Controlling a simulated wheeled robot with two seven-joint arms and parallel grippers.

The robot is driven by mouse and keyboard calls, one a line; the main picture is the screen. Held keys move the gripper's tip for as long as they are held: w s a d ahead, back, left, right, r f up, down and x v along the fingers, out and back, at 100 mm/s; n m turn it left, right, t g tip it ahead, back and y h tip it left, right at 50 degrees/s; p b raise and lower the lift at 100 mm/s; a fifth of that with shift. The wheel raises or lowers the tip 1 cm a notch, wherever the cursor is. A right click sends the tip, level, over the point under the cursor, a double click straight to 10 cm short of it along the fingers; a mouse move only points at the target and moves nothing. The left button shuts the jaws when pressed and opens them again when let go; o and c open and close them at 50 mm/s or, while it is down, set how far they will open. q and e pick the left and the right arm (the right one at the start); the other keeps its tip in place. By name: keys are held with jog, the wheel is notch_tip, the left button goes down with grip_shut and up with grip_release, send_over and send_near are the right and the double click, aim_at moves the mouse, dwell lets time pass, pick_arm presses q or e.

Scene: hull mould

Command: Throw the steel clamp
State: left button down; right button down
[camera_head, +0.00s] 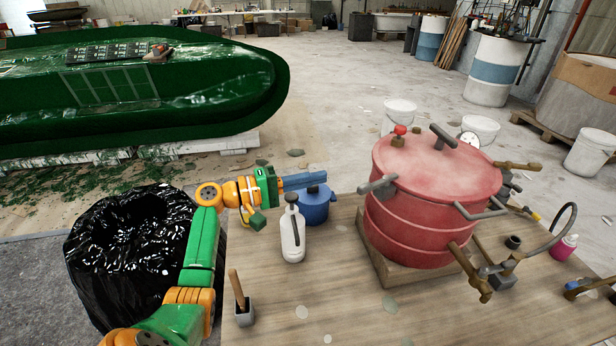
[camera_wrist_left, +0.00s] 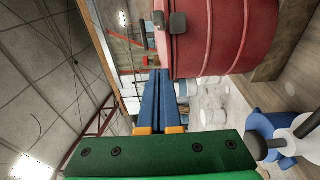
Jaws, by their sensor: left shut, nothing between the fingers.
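The red pressure pot (camera_head: 425,200) stands on a wooden base on the table. Several grey clamps sit around its lid rim; I cannot tell which one is meant. The left-side steel clamp (camera_head: 378,186) sticks out toward my left gripper; dark grey clamp blocks also show at the lid edge in the left wrist view (camera_wrist_left: 178,22). My left gripper (camera_head: 325,179) is shut and empty, its blue fingers pointing at the pot with a gap before the clamp. In the left wrist view the fingers (camera_wrist_left: 167,72) lie together beside the pot. My right gripper is not in view.
A blue pot (camera_head: 314,208) and a white bottle (camera_head: 292,235) stand on the table (camera_head: 330,290) below my left gripper. A small holder with a wooden handle (camera_head: 240,300) is at the front left. A black bag-lined bin (camera_head: 125,250) is left of the table.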

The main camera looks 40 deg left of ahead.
pick_arm(q)
jog(key=w+d+p, duration=0.2)
jog(key=d+p, duration=0.1)
jog(key=d, duration=0.3)
jog(key=shift+w+d, duration=0.25)
jog(key=shift+f, duration=0.15)
jog(key=shift+p, duration=0.3)
